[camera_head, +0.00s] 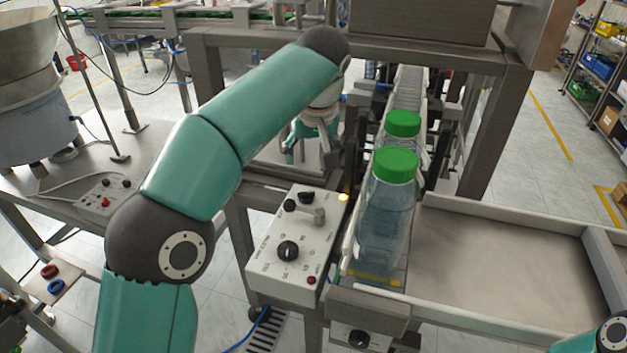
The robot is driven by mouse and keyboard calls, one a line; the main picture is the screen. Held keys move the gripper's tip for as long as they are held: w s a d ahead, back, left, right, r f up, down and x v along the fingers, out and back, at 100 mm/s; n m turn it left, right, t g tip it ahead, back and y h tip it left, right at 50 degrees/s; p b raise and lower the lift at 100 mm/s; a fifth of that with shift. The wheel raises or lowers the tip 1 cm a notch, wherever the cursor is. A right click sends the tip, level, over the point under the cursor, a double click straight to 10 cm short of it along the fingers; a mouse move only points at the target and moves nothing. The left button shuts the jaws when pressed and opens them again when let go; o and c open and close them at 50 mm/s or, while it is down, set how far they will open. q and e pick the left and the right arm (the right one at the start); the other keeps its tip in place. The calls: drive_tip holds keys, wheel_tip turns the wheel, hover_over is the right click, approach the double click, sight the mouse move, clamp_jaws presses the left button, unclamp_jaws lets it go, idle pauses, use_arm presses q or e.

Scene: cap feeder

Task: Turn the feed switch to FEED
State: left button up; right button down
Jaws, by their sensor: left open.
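A white control box (292,245) stands in the middle, tilted toward me. It carries a large black dial (288,250), two smaller black knobs (306,197), a grey lever-like part (319,215) and a small red button (312,280). A smaller control box (103,197) with dark knobs and a red button lies on the left table. The lettering is too small to read, so I cannot tell which control is the feed switch or its setting. My left gripper (312,148) is open, pointing down beyond the white box, apart from its controls. My right gripper is out of view.
Two clear bottles with green caps (395,165) stand on the conveyor right of the white box. A yellow lamp (343,197) glows beside it. A shallow metal tray (450,302) lies at right. A metal bowl feeder (35,115) stands at far left. Frame posts flank the conveyor.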

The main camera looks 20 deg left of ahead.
sight(307, 193)
use_arm(q)
drive_tip(key=x, duration=0.8)
drive_tip(key=b+x, duration=0.1)
drive_tip(key=x, duration=0.7)
drive_tip(key=shift+w+a+f, duration=0.1)
drive_tip(key=shift+w+f, duration=0.2)
drive_tip(key=shift+w, duration=0.05)
drive_tip(key=shift+c, duration=0.4)
drive_tip(key=c, duration=1.1)
